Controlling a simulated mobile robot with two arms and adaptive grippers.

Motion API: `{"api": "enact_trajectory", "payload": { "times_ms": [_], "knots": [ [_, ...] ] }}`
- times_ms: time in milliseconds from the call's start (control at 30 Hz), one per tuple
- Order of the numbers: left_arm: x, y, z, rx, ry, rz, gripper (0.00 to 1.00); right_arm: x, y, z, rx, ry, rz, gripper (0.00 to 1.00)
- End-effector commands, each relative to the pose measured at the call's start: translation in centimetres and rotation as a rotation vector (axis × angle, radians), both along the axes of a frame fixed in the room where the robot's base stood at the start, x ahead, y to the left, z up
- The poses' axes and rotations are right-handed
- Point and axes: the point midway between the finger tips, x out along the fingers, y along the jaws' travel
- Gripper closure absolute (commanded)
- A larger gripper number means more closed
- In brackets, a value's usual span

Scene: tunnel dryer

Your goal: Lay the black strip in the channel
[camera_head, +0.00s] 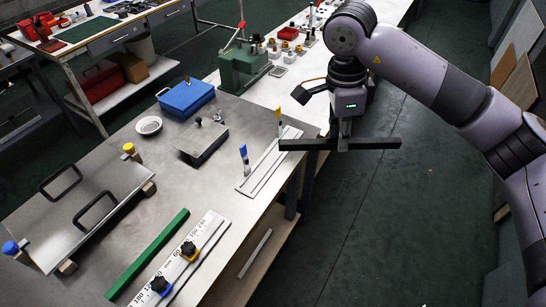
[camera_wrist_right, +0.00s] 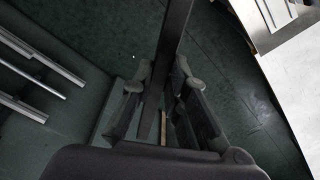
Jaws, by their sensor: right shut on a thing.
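The black strip (camera_head: 375,144) is a long dark bar. My right gripper (camera_head: 343,136) is shut on it near its middle and holds it level in the air, mostly past the table's right edge, over the floor. In the right wrist view the strip (camera_wrist_right: 174,35) runs up from between the fingers (camera_wrist_right: 163,105). A pale plate with a long narrow channel (camera_head: 269,163) lies on the table, left of and below the strip in the head view. A blue-topped post and an orange-topped post stand at it. My left gripper is not in view.
On the steel table (camera_head: 190,185) are a green bar (camera_head: 147,255), a ruler plate (camera_head: 207,240) with knobs, a handled plate (camera_head: 85,215), a blue box (camera_head: 185,97) and a white bowl (camera_head: 148,126). A green machine (camera_head: 242,66) stands behind. Open floor lies right.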

Motion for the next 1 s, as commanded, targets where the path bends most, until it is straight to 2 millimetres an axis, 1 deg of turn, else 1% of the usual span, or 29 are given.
{"api": "enact_trajectory", "payload": {
  "times_ms": [500,633,767,867,1000],
  "knots": [
    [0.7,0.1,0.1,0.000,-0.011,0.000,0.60,0.0,0.0,0.0,0.001,0.000,0.006,1.00],
    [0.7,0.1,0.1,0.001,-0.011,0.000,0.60,-0.3,-0.4,-0.1,0.004,-0.001,0.060,1.00],
    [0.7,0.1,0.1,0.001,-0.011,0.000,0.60,-1.0,-1.1,-0.5,0.013,-0.002,0.224,1.00],
    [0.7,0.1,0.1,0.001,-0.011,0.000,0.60,-2.0,-1.9,-0.9,0.019,-0.004,0.415,1.00],
    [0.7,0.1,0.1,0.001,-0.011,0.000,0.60,-3.8,-3.0,-1.6,0.021,-0.005,0.714,1.00]
  ]
}}
